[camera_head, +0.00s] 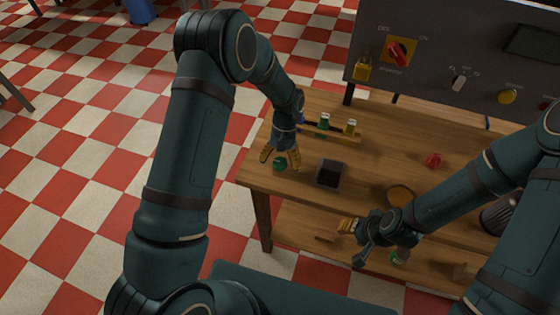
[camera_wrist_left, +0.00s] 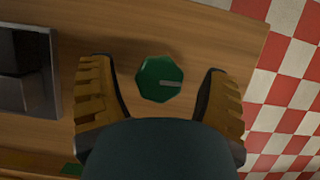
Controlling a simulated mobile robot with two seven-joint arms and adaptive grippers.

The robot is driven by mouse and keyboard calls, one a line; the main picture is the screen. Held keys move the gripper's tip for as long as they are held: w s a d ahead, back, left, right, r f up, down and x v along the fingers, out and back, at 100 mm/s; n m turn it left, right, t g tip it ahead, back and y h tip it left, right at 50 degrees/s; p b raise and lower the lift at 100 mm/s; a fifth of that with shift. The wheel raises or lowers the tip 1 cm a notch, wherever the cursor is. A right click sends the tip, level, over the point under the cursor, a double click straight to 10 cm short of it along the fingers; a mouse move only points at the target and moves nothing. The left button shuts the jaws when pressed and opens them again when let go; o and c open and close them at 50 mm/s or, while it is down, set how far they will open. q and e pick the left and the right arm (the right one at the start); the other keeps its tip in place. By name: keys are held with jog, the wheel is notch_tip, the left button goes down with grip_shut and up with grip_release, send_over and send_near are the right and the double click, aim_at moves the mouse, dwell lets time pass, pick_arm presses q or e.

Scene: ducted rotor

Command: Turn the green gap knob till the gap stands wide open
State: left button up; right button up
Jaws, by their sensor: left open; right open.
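The green gap knob (camera_head: 280,164) sits on the wooden table near its left end. In the left wrist view the green knob (camera_wrist_left: 159,79) is eight-sided, with a grey pointer mark aimed to the right. My left gripper (camera_head: 280,158) is above the knob, open, with one yellow finger on each side of it in the wrist view (camera_wrist_left: 160,90). Gaps show between the fingers and the knob. My right gripper (camera_head: 347,226) is open and empty near the table's front edge. No gap or scale for the knob can be made out.
A dark square box (camera_head: 329,174) stands just right of the knob. Small green-and-white items (camera_head: 324,121) stand behind it. A red piece (camera_head: 433,160) and a round yellowish dish (camera_head: 401,196) lie further right. A grey control panel (camera_head: 450,60) rises at the back.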

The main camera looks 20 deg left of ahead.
pick_arm(q)
jog(key=v, duration=1.2)
jog(key=shift+s, duration=0.15)
